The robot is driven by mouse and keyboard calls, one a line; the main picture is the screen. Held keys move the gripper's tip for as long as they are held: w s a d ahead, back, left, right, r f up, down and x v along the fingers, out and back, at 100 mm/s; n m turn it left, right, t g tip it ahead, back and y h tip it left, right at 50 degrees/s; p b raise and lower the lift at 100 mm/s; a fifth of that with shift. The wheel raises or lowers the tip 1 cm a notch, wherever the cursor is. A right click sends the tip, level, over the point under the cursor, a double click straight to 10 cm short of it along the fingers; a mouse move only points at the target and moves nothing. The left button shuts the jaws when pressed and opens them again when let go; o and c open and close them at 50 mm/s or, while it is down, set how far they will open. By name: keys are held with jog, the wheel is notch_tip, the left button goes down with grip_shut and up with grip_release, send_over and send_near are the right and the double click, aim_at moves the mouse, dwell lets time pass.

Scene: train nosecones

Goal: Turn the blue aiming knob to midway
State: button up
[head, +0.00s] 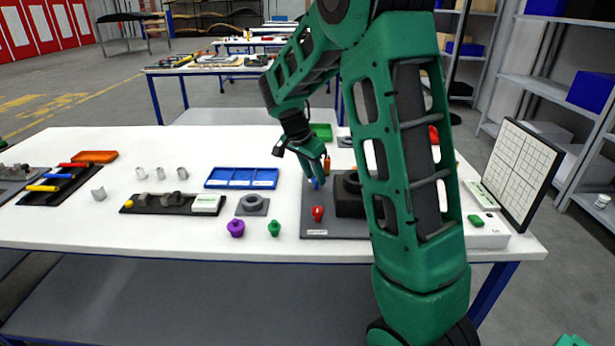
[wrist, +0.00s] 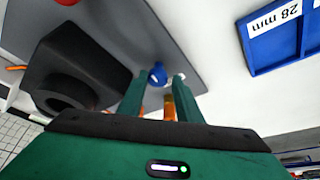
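The blue aiming knob (head: 316,184) stands on a dark grey plate (head: 335,226), left of a black block (head: 349,197). In the wrist view the blue knob (wrist: 157,73) shows between and just beyond my fingertips, with a small pale mark on it. Its exact angle I cannot tell. My gripper (head: 315,174) points down at the knob from above. In the wrist view my gripper (wrist: 158,80) is open, with a finger on each side of the knob and visible gaps. My arm hides part of the plate's right side.
A red knob (head: 318,213) stands at the plate's front. A blue tray (head: 241,178) lies to the left. A purple knob (head: 236,228) and a green knob (head: 274,228) stand near the table's front edge. An orange object (wrist: 170,107) shows between my fingers.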

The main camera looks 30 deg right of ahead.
jog(key=v, duration=1)
jog(key=shift+a+r, duration=0.2)
jog(key=shift+r, duration=0.15)
jog(key=shift+s, duration=0.1)
